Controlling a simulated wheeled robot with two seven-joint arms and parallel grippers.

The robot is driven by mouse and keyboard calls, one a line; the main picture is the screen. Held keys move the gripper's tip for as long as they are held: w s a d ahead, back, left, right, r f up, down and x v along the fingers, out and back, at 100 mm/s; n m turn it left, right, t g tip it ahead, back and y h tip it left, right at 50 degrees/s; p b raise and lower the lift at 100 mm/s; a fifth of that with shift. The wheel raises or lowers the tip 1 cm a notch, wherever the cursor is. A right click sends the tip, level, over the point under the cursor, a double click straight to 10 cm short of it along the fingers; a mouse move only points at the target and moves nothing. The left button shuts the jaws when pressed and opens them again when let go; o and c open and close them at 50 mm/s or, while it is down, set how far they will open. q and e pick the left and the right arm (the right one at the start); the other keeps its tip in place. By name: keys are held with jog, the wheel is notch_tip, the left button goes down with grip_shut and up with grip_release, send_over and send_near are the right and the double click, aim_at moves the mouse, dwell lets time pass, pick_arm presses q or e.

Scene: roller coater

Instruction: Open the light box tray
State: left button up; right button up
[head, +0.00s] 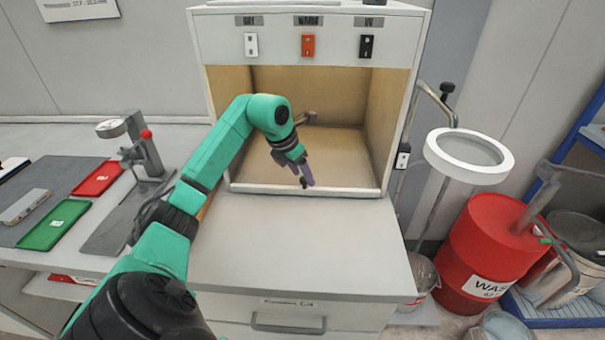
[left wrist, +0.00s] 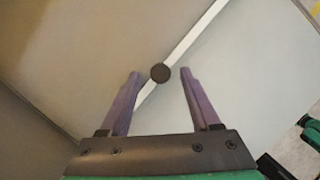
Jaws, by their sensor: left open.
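The light box (head: 212,40) is a white cabinet with an open, tan-lined chamber. Its tray shows a white front edge (head: 345,191) along the bottom of the opening, flush with the box front as far as I can see. A small dark round knob (head: 304,183) sits on that edge; in the left wrist view the knob (left wrist: 160,72) lies between my fingertips, in front of the white strip (left wrist: 200,35). My left gripper (head: 303,175) is open at the knob, its purple fingers on both sides with gaps. Whether they touch it is unclear. My right gripper is out of view.
A clear white countertop (head: 300,250) lies before the box, above a drawer with a grey handle (head: 288,325). A ring magnifier lamp (head: 468,170) and a red waste drum (head: 490,250) stand at the right. Red (head: 97,179) and green (head: 54,224) trays lie at the left.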

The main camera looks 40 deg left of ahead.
pick_arm(q)
jog(key=shift+w+f, duration=0.15)
jog(key=shift+f, duration=0.35)
grip_shut()
dwell(1.1)
